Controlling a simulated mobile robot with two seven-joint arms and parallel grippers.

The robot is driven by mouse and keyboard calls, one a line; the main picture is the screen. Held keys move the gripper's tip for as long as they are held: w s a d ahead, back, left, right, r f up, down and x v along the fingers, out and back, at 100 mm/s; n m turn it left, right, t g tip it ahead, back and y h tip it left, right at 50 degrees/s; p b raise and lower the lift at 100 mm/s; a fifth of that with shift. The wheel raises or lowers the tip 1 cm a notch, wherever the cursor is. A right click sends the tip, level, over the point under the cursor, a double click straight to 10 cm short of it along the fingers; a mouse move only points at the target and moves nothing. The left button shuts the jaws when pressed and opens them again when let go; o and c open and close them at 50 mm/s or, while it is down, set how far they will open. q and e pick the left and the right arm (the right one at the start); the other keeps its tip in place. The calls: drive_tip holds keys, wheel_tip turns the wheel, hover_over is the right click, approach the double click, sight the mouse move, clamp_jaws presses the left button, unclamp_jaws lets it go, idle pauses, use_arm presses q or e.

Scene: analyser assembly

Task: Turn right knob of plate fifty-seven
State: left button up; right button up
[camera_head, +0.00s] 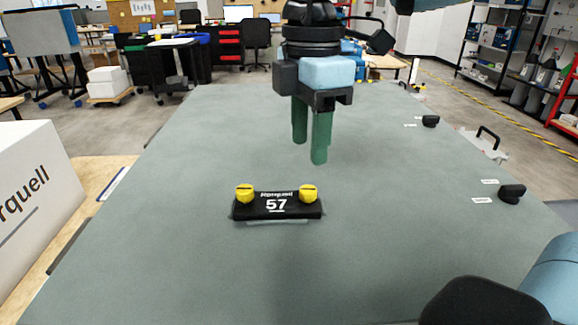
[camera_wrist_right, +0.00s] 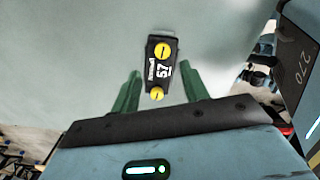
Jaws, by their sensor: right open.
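The black plate (camera_head: 275,206) marked 57 lies flat on the grey-green table, with a yellow knob at each end. The right knob (camera_head: 308,194) and left knob (camera_head: 244,194) carry dark slots; the right knob's slot runs roughly along the plate. My right gripper (camera_head: 310,152) hangs above and behind the plate, green fingers pointing down, open and empty, clear of the knobs. In the wrist view the plate (camera_wrist_right: 160,78) shows beyond and between the fingers, with the right knob (camera_wrist_right: 163,50) farther up and the left knob (camera_wrist_right: 157,94) lower. My left gripper is not in view.
The table (camera_head: 180,250) is clear around the plate. Small black parts (camera_head: 511,193) and (camera_head: 430,121) with white labels sit at its right side. A white box (camera_head: 38,205) stands left of the table. Desks and shelves are far behind.

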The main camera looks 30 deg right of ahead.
sight(309, 189)
drive_tip(key=shift+s, duration=0.25)
drive_tip(key=shift+s+f, duration=0.15)
drive_tip(key=shift+f, duration=0.15)
wheel_tip(309, 189, down, 6)
drive_tip(key=shift+r, duration=0.2)
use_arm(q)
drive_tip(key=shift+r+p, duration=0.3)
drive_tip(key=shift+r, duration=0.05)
use_arm(e)
drive_tip(key=shift+f, duration=0.75)
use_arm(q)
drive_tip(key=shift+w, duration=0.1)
use_arm(e)
drive_tip(key=shift+c, duration=0.4)
